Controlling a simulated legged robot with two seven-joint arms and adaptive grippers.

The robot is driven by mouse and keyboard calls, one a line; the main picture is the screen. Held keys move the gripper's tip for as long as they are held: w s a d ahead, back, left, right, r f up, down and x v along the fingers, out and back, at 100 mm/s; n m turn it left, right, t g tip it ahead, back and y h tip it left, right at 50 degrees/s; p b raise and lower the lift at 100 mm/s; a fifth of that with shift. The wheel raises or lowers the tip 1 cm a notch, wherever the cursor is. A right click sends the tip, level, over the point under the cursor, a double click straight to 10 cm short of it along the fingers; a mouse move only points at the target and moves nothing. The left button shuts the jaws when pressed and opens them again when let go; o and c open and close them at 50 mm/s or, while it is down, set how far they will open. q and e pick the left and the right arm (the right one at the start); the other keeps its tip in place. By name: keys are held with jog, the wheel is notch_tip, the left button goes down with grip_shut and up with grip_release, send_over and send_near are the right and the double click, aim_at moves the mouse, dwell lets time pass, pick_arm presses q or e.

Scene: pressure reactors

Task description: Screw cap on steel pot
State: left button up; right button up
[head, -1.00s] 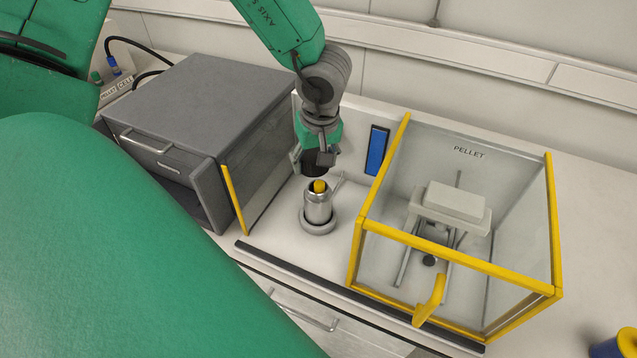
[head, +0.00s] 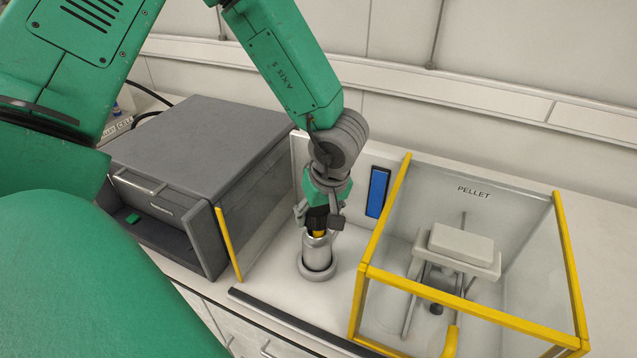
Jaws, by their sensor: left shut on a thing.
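The steel pot (head: 317,262) stands upright on the white bench, on a round light base ring, between a grey cabinet and a yellow-framed glass box. I cannot tell how deep the cap sits on the pot. My right gripper is not in view.
The grey cabinet (head: 197,150) stands close to the left. The yellow-framed glass box (head: 570,275) marked PELLET stands to the right, with a press-like device (head: 460,250) inside. A blue panel (head: 377,192) is behind the pot. A dark strip (head: 300,325) runs along the front.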

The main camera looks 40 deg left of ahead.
pick_arm(q)
jog(key=shift+s+d+f+p, duration=0.1)
jog(key=shift+s+d+p, duration=0.1)
jog(key=shift+p, duration=0.15)
dwell(0.5)
jog(key=shift+a, duration=0.1)
jog(key=shift+p, duration=0.65)
jog(key=shift+f, duration=0.2)
jog(key=shift+b+x, duration=0.6)
jog(key=shift+x, duration=0.55)
jog(key=shift+w+f, duration=0.1)
jog(key=shift+f, duration=0.25)
jog(key=shift+d+f, duration=0.25)
jog(key=shift+f, duration=0.2)
dwell(0.6)
jog(key=o, duration=1.7)
